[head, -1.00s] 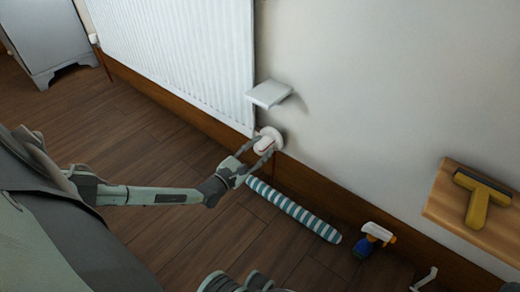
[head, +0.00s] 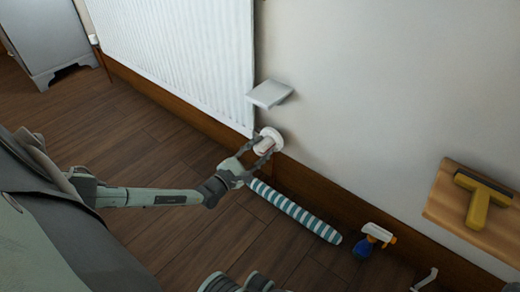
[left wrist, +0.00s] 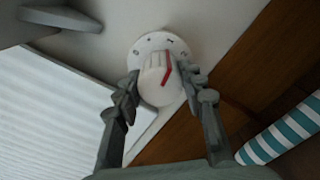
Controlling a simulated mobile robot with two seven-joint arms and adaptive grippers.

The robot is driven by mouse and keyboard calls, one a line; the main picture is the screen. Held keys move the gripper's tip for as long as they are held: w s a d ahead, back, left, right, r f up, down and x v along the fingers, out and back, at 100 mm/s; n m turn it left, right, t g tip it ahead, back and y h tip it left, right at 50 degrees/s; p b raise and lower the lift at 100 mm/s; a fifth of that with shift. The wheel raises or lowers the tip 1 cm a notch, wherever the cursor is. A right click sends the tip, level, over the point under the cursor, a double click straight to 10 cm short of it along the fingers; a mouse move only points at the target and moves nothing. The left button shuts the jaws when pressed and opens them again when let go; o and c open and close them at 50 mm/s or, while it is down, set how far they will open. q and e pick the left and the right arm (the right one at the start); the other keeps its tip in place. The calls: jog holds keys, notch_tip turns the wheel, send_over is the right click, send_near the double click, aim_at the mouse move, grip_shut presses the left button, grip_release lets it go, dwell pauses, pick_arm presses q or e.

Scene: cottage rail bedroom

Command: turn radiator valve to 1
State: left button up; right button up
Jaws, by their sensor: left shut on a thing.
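The radiator valve (head: 266,142) is a white knob on a round white dial plate, low on the wall beside the radiator's lower right corner. In the left wrist view the valve knob (left wrist: 158,80) has a red pointer line, and the dial plate (left wrist: 150,42) behind it carries dark marks too small to read surely. My left gripper (head: 258,150) has its fingers on both sides of the knob and is shut on it. Its fingers also show in the left wrist view (left wrist: 162,90). My right gripper (head: 240,283) shows only in part at the bottom edge.
The white radiator (head: 185,55) hangs at the upper left. A small white shelf (head: 269,94) juts out above the valve. A striped roll (head: 295,211) lies on the floor by the wall. A spray bottle (head: 371,240) and a wooden shelf (head: 450,212) with a yellow-handled tool (head: 479,204) are at the right.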

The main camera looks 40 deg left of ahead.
pick_arm(q)
jog(key=o, duration=1.1)
jog(key=shift+o, duration=0.2)
jog(key=shift+s, duration=0.15)
jog(key=s+a, duration=0.1)
jog(key=s, duration=1)
jog(key=shift+s, duration=0.4)
